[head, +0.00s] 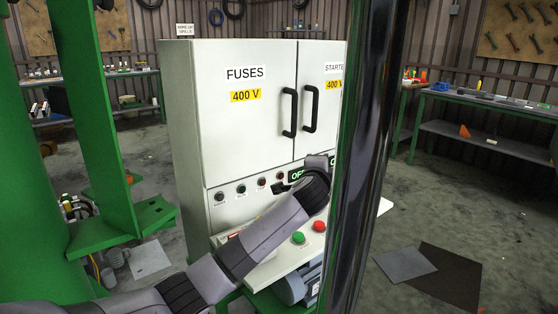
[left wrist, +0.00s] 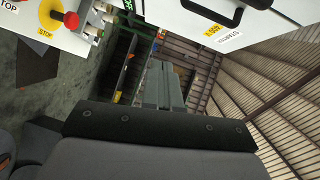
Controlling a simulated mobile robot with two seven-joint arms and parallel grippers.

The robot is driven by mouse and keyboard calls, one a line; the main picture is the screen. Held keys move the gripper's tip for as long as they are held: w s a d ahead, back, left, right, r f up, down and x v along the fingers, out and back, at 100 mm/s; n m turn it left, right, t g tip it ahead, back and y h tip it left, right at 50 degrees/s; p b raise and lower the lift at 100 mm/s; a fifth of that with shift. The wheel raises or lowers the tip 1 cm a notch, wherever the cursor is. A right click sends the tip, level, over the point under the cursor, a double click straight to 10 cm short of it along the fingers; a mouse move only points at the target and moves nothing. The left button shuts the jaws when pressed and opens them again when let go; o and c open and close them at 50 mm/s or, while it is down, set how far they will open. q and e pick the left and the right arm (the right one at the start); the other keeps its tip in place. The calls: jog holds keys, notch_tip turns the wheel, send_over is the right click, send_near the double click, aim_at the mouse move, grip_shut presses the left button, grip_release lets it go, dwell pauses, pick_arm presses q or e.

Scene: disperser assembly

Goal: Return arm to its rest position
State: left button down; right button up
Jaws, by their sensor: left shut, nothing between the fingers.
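My left arm (head: 240,245) reaches from the lower left of the head view up to the front of the white control cabinet (head: 225,135). Its far end is beside the button panel and partly hidden by a dark glossy post, so its fingers are not clear there. In the left wrist view, my left gripper (left wrist: 163,72) has its grey fingers together, with nothing seen between them. Part of the cabinet door (left wrist: 265,20) with a black handle (left wrist: 228,14) is above the fingers in that view. My right gripper is in neither view.
The dark post (head: 365,160) blocks part of the head view. A green frame (head: 100,130) stands at left. Below the cabinet doors, a ledge carries a green button (head: 298,237) and a red button (head: 319,226). Mats (head: 445,275) lie on the floor; a workbench (head: 490,140) stands at right.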

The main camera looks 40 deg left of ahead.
pick_arm(q)
jog(key=s+d+f+n+g+h+p, duration=0.1)
jog(key=s+d+f+h, duration=0.1)
jog(key=s+d+f, duration=0.4)
jog(key=s+d+f+n+g+h+p, duration=0.1)
jog(key=s+f+h, duration=0.15)
jog(key=f, duration=0.65)
jog(key=s+d+f+n+g+h+p, duration=0.1)
jog(key=s+d+f+h, duration=0.1)
jog(key=s+d+f, duration=0.4)
jog(key=s+f+n+g+h+p, duration=0.1)
jog(key=s+f+n, duration=0.2)
jog(key=s, duration=0.8)
jog(key=s+d+f+n+p, duration=0.1)
jog(key=s+f+n, duration=0.2)
jog(key=s, duration=0.9)
jog(key=shift+s+f+n+g+h, duration=0.3)
jog(key=shift+f+n+g+h, duration=0.1)
jog(key=shift+f, duration=0.2)
